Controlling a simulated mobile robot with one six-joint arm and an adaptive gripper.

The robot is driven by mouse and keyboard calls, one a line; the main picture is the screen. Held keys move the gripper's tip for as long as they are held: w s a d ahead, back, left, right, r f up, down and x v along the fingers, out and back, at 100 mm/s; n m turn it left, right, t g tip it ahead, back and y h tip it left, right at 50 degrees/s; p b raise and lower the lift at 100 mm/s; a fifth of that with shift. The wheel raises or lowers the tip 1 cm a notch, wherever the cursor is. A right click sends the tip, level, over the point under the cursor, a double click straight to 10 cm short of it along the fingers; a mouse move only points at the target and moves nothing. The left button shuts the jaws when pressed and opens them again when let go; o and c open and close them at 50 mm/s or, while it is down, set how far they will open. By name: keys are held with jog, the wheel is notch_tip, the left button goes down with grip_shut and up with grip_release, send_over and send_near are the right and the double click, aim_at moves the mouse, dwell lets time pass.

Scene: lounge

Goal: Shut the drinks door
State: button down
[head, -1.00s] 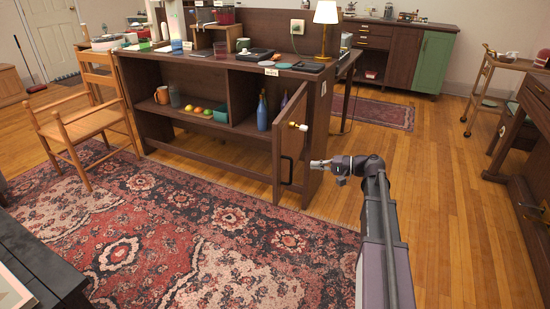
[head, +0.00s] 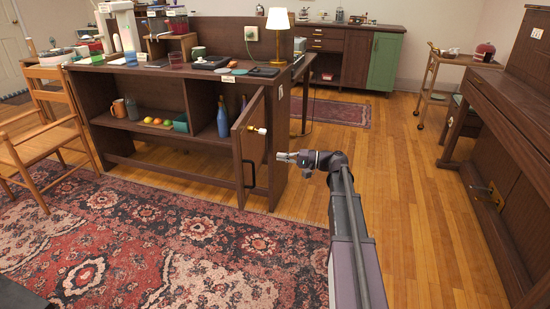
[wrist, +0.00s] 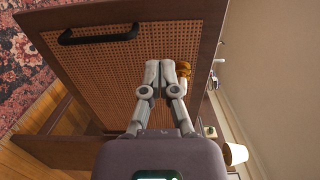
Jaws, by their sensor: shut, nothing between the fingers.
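The drinks door (head: 240,150) stands open at the right end of the dark wooden cabinet (head: 150,72), jutting out over the floor. In the wrist view, the door's woven cane panel (wrist: 95,75) fills much of the picture, with the black handle (wrist: 98,34) at upper left. My gripper (head: 281,157) is shut and empty, just right of the door on its outer side.
Blue bottles (head: 222,116) stand inside the cabinet near the door. A lamp (head: 278,22) stands on the cabinet top. A patterned rug (head: 180,245) lies in front, and a wooden chair (head: 45,125) stands at left. Wooden floor is clear to the right of my arm.

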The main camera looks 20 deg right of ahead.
aim_at(241, 153)
jog(key=x, duration=1.2)
jog(key=shift+w+a, duration=0.1)
jog(key=shift+w, duration=0.05)
jog(key=shift+a, duration=0.1)
